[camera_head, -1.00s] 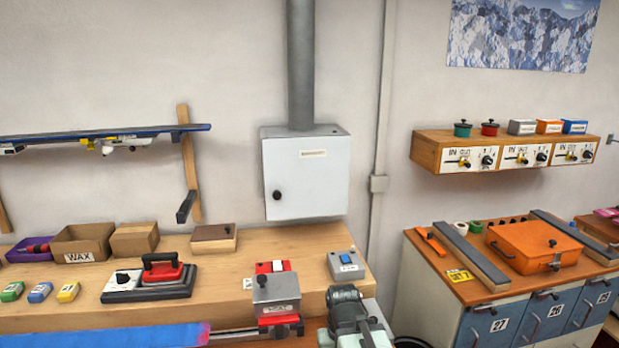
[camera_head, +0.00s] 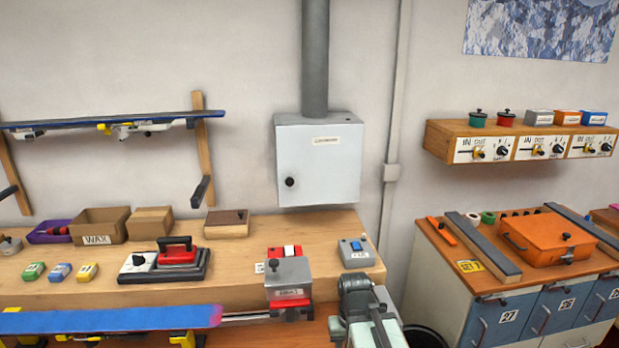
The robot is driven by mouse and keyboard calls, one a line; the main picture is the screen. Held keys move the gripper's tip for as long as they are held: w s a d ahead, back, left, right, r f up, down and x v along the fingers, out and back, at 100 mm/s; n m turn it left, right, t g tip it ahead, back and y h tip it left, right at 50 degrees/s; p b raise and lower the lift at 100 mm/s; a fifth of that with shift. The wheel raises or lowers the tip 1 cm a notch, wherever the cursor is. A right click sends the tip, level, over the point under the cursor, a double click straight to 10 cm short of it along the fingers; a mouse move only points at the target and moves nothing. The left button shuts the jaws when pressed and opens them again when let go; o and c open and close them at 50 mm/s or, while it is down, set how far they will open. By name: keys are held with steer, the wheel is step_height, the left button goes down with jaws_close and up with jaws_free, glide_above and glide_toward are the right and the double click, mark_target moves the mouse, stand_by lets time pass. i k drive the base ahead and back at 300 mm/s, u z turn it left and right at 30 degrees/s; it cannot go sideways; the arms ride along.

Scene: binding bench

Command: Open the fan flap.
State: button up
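A pale grey wall box (camera_head: 338,165) with a shut front door hangs above the bench, below a round grey duct (camera_head: 315,60). It looks like the fan flap housing, though its small label is too blurred to read. A dark round knob (camera_head: 290,181) sits at the left side of the door. The door looks flush with the box.
The wooden bench (camera_head: 240,256) below carries a red iron (camera_head: 177,252), boxes and a switch box (camera_head: 354,253).

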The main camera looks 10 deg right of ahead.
mark_target(317, 164)
steer(key=k, duration=0.45)
steer(key=u, duration=0.9)
steer(key=i, duration=0.7)
steer(key=u, duration=0.95)
